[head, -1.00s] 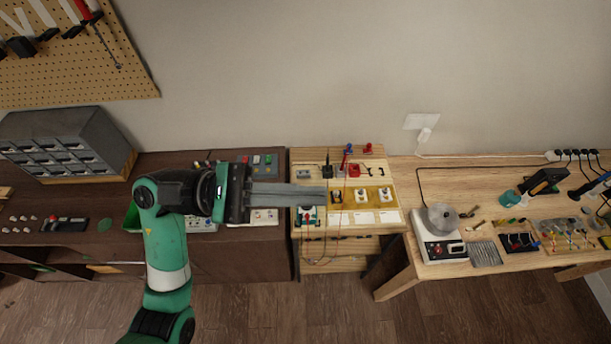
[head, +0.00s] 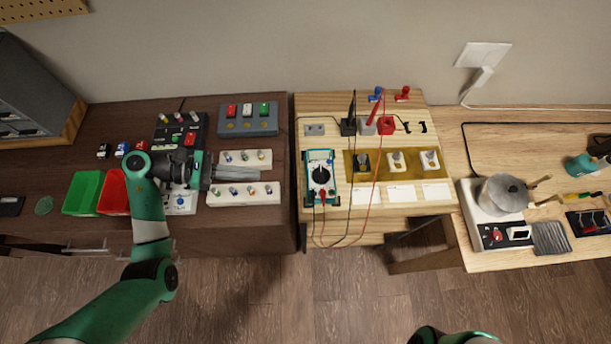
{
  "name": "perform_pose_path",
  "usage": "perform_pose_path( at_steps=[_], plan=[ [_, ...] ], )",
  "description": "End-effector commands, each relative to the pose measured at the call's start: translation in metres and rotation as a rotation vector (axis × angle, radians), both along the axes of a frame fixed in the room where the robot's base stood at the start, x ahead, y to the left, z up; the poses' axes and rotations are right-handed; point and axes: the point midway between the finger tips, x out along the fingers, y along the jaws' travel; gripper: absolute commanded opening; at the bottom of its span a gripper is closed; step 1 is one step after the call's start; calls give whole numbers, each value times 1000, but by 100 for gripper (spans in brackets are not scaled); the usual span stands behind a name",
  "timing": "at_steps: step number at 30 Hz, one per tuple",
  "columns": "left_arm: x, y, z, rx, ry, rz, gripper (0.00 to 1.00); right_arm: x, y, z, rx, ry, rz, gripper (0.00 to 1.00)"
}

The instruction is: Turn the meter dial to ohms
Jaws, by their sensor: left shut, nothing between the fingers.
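The meter (head: 321,192) is a teal-edged multimeter with a white face, lying on the light wooden bench left of the gold strip. Its round black dial (head: 321,174) is in plain sight, but its setting is too small to read. A red and a black lead run from its lower end. My left gripper (head: 258,174) is shut and empty, over the dark bench to the left of the meter and apart from it, its fingers pointing right towards it. Only a bit of my right arm shows at the bottom edge; its gripper is out of view.
Two pale knob blocks (head: 244,194) lie around my left gripper. A grey button box (head: 248,119) stands behind them. Green (head: 82,192) and red bins sit at left. Upright probes (head: 352,112) stand behind the meter. A pot (head: 503,194) on a scale-like base is at right.

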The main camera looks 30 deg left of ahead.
Motion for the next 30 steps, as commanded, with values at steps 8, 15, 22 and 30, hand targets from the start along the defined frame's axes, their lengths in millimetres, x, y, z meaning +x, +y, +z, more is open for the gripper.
perform_pose_path(
  at_steps=[8,15,22,30],
  plan=[
    [17,-28,-10,-1,0,-7,0,0,0,-3,0,0,0,50],
    [45,-70,-27,0,0,-7,0,0,0,-11,0,0,0,50],
    [67,-103,-30,2,-1,-5,0,0,0,-15,0,0,0,50],
    [74,-114,-29,0,0,-2,0,0,0,-16,0,0,0,50]
  ],
)
